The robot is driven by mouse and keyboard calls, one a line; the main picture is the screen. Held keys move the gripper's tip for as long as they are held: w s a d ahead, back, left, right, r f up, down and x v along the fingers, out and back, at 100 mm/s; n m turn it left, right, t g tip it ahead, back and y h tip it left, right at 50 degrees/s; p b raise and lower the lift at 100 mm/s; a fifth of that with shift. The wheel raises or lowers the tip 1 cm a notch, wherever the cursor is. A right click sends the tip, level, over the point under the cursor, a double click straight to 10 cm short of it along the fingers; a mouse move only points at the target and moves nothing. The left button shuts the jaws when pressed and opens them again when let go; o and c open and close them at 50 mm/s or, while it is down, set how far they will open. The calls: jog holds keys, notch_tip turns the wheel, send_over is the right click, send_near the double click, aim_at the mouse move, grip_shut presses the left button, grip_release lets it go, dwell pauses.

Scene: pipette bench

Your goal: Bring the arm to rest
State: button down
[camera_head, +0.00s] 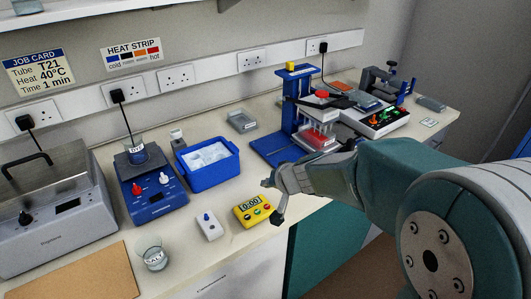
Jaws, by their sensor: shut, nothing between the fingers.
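My arm (385,175) reaches in from the right side, over the front edge of the bench. My gripper (274,192) is at its left end, shut and empty. It shows in front of the blue-based pipetting rig (290,110) and above and right of the yellow timer (252,210), with a small gap to the timer in the picture. Its height above the bench is hard to tell. The arm hides part of the bench's right front.
On the bench (215,260) stand a grey lidded bath (60,225), a blue hotplate (155,200) with a beaker (137,152), a blue ice tub (208,175), a white one-knob device (209,226), a glass beaker (152,254) and a brown board (90,275).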

jog(key=s+d+r+h, duration=0.2)
jog(key=s+d, duration=0.2)
jog(key=s, duration=0.4)
jog(key=s+d+r+g+h, duration=0.1)
jog(key=s+d+r+h, duration=0.1)
jog(key=s+d, duration=0.3)
jog(key=s+d+r+n+h, duration=0.1)
jog(key=s+d+r, duration=0.3)
jog(key=s, duration=0.8)
jog(key=shift+d+r+h, duration=0.15)
jog(key=shift+d+h, duration=0.35)
jog(key=shift+d, duration=0.15)
